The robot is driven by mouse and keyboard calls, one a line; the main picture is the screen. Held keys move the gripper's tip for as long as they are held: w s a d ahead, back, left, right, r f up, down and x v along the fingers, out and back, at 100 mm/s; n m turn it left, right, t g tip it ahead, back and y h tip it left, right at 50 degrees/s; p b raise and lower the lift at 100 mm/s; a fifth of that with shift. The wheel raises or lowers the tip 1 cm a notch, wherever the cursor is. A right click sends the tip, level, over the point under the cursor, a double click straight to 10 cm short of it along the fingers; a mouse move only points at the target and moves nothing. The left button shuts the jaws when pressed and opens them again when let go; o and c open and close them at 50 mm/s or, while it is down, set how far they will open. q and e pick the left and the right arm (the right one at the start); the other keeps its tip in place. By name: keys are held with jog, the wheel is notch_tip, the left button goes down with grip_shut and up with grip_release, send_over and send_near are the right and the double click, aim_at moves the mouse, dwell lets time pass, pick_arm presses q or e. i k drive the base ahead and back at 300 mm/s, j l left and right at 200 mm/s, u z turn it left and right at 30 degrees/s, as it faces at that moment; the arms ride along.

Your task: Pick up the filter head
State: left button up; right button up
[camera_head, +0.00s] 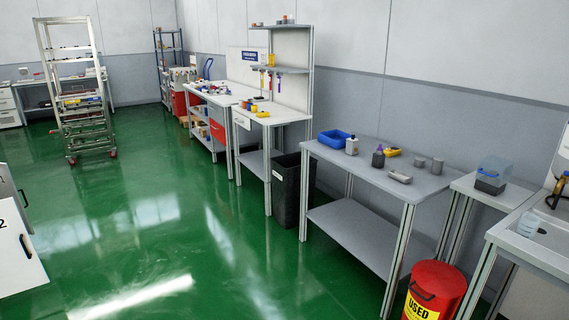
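I cannot tell for certain which thing is the filter head. On the grey table (335,152) at centre right, two short grey cylinders (437,166) stand close together near the right end. A pale grey device (399,177) lies at the front edge. A bottle with a purple cap (378,157), a grey bottle (352,146), a yellow item (392,152) and a blue bin (334,138) are further left. A clear box with a dark base (491,175) stands on the white side table at right. Neither of my grippers is in view.
A red bin marked USED (433,292) stands on the floor before the table's right end. A black bin (291,190) stands at its left. A sink (535,233) is at far right. White cabinets (18,245) are at left. The green floor (215,250) between is clear.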

aim_at(379, 158)
jog(key=i+z, duration=0.2)
jog(key=i, duration=0.3)
jog(key=i+j+z, duration=0.15)
jog(key=i, duration=0.35)
jog(key=i+j+z, duration=0.2)
jog(key=i, duration=0.25)
jog(key=i+j+z, duration=0.2)
jog(key=z, duration=0.2)
jog(key=i+j+z, duration=0.6)
jog(key=z, duration=0.15)
jog(key=i+j+z, duration=0.15)
jog(key=j+z, duration=0.25)
jog(key=i+j+z, duration=0.25)
jog(key=j, duration=0.25)
jog(key=j+z, duration=0.2)
jog(key=j, duration=0.25)
